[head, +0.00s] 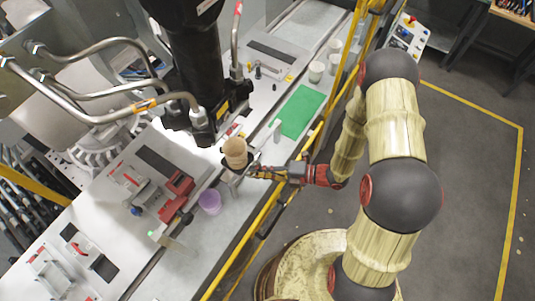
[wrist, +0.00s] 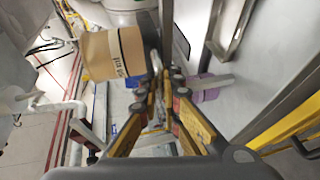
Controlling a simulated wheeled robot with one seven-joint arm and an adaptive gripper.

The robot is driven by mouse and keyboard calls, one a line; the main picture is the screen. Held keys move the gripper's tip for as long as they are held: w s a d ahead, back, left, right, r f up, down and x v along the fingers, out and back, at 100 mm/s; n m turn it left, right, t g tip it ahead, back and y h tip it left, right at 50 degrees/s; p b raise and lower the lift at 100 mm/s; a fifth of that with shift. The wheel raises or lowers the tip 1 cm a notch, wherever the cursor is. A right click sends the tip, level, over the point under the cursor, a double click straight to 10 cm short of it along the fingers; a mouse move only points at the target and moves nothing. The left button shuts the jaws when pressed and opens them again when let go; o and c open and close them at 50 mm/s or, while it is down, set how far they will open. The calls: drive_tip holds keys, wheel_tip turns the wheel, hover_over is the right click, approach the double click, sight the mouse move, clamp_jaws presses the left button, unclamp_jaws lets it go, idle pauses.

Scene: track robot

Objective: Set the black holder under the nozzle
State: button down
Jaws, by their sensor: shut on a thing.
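My gripper (head: 257,172) is shut on the black holder (head: 226,164) from its right side; only a small part of the holder shows. A tan cup (head: 235,149) stands in or on the holder, roughly upright. In the wrist view the tan cup (wrist: 112,52) is at the left, beyond the fingertips (wrist: 163,78). The fingers are close together there, and what lies between them is hard to make out. The black nozzle head (head: 203,105), with metal hoses, hangs just above and left of the cup. Its tip and the exact gap to the cup are hidden.
A green mat (head: 300,111) and several pale cups (head: 316,71) are farther back. Yellow rails (head: 240,252) run along the bench edge.

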drive_tip(key=s+a, duration=0.3)
drive_tip(key=s, duration=0.2)
drive_tip(key=shift+a, duration=0.3)
drive_tip(key=shift+f, duration=0.1)
drive_tip(key=c, duration=2.2)
unclamp_jaws()
drive_tip(key=shift+a, duration=0.15)
drive_tip(key=shift+o, duration=1.1)
drive_tip(key=shift+w, duration=0.1)
drive_tip(key=v, duration=1.2)
